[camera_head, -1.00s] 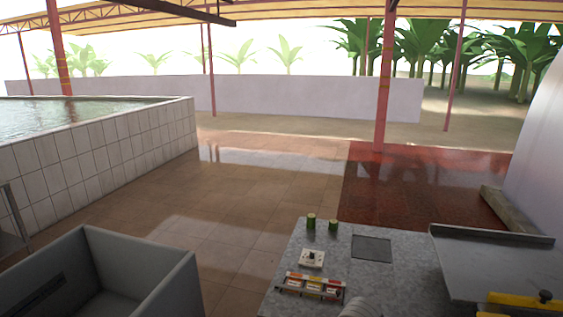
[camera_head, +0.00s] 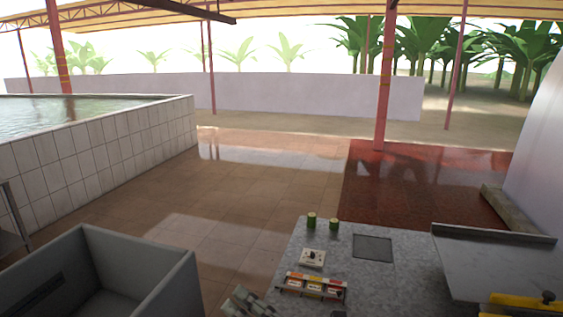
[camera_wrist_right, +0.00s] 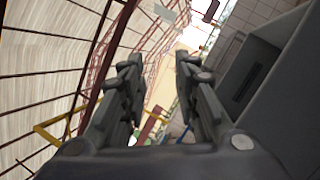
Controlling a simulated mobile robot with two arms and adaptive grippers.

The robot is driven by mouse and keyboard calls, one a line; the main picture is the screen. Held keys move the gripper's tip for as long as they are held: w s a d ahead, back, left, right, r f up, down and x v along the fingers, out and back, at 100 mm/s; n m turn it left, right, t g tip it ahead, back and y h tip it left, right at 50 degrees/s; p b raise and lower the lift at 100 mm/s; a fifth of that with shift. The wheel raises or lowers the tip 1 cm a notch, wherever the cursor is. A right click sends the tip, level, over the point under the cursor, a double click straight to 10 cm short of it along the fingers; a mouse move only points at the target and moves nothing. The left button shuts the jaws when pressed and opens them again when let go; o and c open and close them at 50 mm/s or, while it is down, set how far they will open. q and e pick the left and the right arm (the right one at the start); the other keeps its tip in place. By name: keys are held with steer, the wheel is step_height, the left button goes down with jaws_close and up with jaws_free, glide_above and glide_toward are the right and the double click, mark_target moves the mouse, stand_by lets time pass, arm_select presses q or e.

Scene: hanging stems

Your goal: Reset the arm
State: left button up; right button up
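My right gripper (camera_head: 250,300) shows at the bottom edge of the head view, between the grey bin and the grey speckled table. In the right wrist view my right gripper (camera_wrist_right: 158,68) has its two dark fingers apart, with a clear gap and nothing between them. The rest of the right arm is mostly below the head view. My left gripper is in neither view.
A grey bin (camera_head: 170,285) stands at the lower left. The speckled table (camera_head: 345,265) holds two green cylinders (camera_head: 322,221), a white device (camera_head: 312,257) and a rack of coloured packs (camera_head: 312,285). A metal tray (camera_head: 500,265) is at right. Tiled floor (camera_head: 250,195) lies open beyond.

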steer(key=w+d+f+m+t+h, duration=0.1)
steer(key=w+d+m+t+h, duration=0.2)
steer(key=d+m+t+h, duration=0.45)
steer(key=w+d+f+m+t+h, duration=0.1)
steer(key=w+d+m+t+h, duration=0.15)
steer(key=d+m+h, duration=0.6)
steer(key=s+d+f+m+g+h, duration=0.25)
steer(key=d+f+m+g, duration=0.2)
steer(key=f+m, duration=0.3)
steer(key=s+d+f+m+g+h, duration=0.2)
steer(key=s+d+f+m+g, duration=0.15)
steer(key=d+f+m, duration=0.4)
steer(key=s+a+f+m+g+y, duration=0.1)
steer(key=s+f+g, duration=0.45)
steer(key=s, duration=0.45)
steer(key=s+a+f+m+g+y, duration=0.15)
steer(key=s+f+g, duration=0.25)
steer(key=s+f, duration=0.45)
step_height(320, 180, down, 27)
steer(key=s+d, duration=0.1)
steer(key=s, duration=0.2)
steer(key=s+d+f+g+h, duration=0.1)
steer(key=s+d+f+g, duration=0.1)
steer(key=s+f, duration=1.2)
steer(key=shift+s+d+f, duration=0.15)
steer(key=shift+s+d, duration=0.3)
steer(key=shift+s, duration=0.6)
